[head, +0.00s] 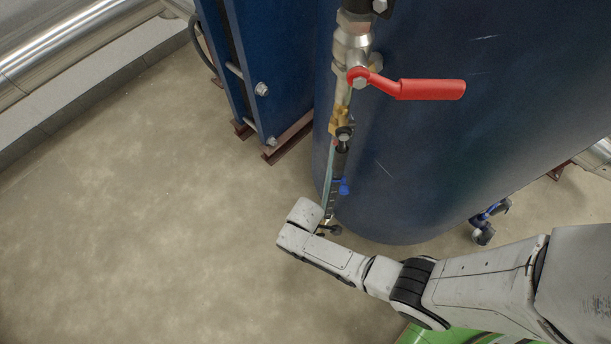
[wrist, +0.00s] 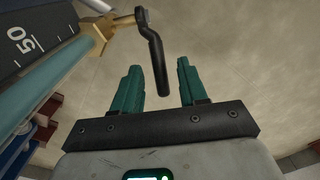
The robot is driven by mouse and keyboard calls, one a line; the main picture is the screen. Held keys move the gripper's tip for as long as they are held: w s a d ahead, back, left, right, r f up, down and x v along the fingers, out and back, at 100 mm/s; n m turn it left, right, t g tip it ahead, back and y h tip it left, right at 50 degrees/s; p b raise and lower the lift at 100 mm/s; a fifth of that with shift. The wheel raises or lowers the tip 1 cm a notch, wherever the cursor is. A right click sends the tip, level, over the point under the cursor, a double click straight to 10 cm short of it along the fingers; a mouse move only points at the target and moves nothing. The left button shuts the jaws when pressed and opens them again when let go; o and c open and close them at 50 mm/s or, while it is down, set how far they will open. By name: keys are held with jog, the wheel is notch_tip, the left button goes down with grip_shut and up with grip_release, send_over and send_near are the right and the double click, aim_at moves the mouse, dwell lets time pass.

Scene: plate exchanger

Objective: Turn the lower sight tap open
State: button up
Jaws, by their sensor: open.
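The lower sight tap shows in the wrist view as a black cranked lever (wrist: 157,58) on a brass fitting (wrist: 104,29). Its free end hangs down between the two teal fingers of my gripper (wrist: 159,72). The fingers are apart, with a visible gap on either side of the lever; I cannot tell the depth between them. In the head view a small dark part at the foot of the sight glass (head: 328,172) is probably this tap, right beside my wrist. My wrist hides the fingers there.
A large blue tank (head: 440,150) stands right behind the sight glass. A red-handled valve (head: 430,89) and the upper tap (head: 343,138) sit above. The floor at left (head: 150,220) is clear.

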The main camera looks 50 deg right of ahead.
notch_tip(320, 180, up, 11)
jog(key=p, duration=0.5)
jog(key=shift+p, duration=0.4)
jog(key=shift+f, duration=0.1)
